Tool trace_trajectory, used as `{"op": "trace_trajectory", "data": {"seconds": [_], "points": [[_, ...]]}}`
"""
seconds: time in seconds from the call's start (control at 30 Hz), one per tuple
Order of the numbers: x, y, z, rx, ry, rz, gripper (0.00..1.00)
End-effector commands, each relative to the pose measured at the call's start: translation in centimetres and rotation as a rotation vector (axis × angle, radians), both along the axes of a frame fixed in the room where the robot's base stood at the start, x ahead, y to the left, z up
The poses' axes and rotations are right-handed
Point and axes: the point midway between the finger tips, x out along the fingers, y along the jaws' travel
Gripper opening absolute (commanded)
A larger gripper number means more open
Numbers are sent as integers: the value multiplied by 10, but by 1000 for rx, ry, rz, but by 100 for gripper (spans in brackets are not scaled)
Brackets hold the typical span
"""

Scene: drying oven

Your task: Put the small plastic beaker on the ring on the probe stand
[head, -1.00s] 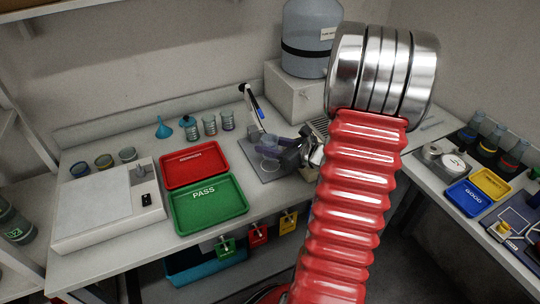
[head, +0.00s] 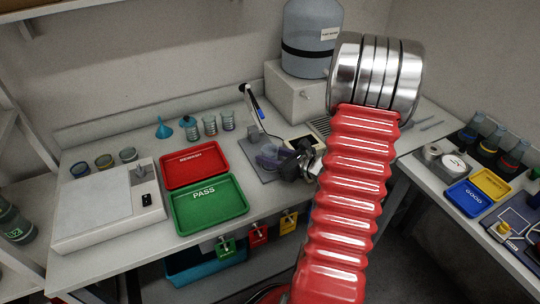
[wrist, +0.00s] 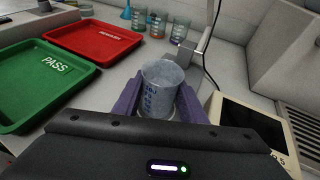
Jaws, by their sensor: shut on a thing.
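The small plastic beaker (wrist: 160,88) is a clear cup with blue markings, upright between the two purple fingers of my gripper (wrist: 157,103) in the wrist view. The gripper is shut on it. In the head view my gripper (head: 270,158) is low over the grey base plate (head: 256,168) of the probe stand (head: 252,106), in front of its slanted arm. The stand's arm also shows behind the beaker in the wrist view (wrist: 207,38). The ring is hidden behind the beaker and fingers. I cannot tell whether the beaker touches it.
A green PASS tray (head: 210,205) and a red tray (head: 194,165) lie left of the stand. Several glass beakers (head: 210,125) and a blue funnel (head: 163,130) stand behind. A device with a dark screen (wrist: 250,122) is close on the right of my gripper.

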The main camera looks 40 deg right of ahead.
Motion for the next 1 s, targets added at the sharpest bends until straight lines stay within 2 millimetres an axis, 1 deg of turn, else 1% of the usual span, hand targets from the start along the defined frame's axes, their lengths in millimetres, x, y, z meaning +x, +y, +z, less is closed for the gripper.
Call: {"op": "trace_trajectory", "data": {"seconds": [0.27, 0.3, 0.53, 0.87, 1.0], "points": [[0, 0, -2, 1, 0, 0, 10], [0, 0, -2, 1, 0, 0, 40], [0, 0, -2, 1, 0, 0, 56], [0, 0, 0, 0, 0, -1, 56], [-9, -2, 3, 0, 0, -2, 56]]}}
